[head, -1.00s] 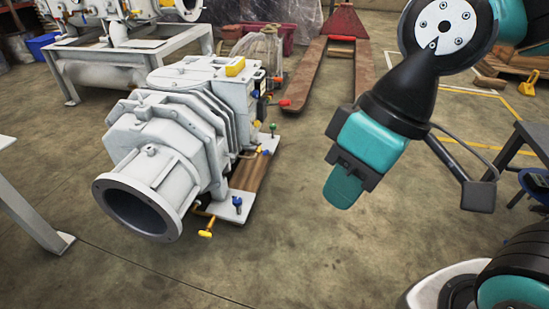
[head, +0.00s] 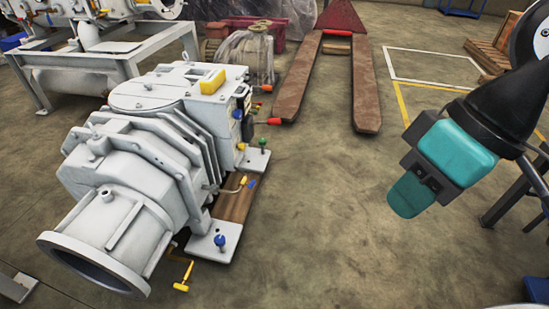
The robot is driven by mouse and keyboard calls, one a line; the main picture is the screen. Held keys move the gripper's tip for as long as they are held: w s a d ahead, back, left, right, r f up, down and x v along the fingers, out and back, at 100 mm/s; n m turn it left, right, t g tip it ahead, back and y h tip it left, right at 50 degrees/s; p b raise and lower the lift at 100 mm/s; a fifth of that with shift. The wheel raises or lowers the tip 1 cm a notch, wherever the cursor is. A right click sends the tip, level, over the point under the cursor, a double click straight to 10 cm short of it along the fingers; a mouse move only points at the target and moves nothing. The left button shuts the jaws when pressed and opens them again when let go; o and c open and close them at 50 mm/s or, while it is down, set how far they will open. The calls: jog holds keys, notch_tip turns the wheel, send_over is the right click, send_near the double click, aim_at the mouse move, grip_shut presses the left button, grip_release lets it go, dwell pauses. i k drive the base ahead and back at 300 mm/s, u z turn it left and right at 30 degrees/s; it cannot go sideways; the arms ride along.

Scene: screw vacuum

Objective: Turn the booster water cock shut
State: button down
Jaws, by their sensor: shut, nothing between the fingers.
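A large white vacuum pump machine (head: 140,160) stands on the floor at the left, its round flange facing front left. Small coloured handles sit along its right side: a blue one (head: 220,241) on the front foot plate, a green one (head: 262,143) on the rear plate, a small yellow and blue one (head: 246,182) between them, and a yellow crank-like handle (head: 182,286) low at the front. I cannot tell which is the booster water cock. My gripper (head: 404,200) is shut and empty, in the air well right of the machine, touching nothing.
A red and brown pallet truck (head: 366,90) stands behind, its forks toward me. White metal frames (head: 170,40) stand at back left. A wooden pallet (head: 492,50) is at back right. The floor between machine and gripper is clear.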

aim_at(250, 184)
jog(key=u, duration=0.25)
jog(key=i, duration=0.9)
jog(key=u, duration=0.5)
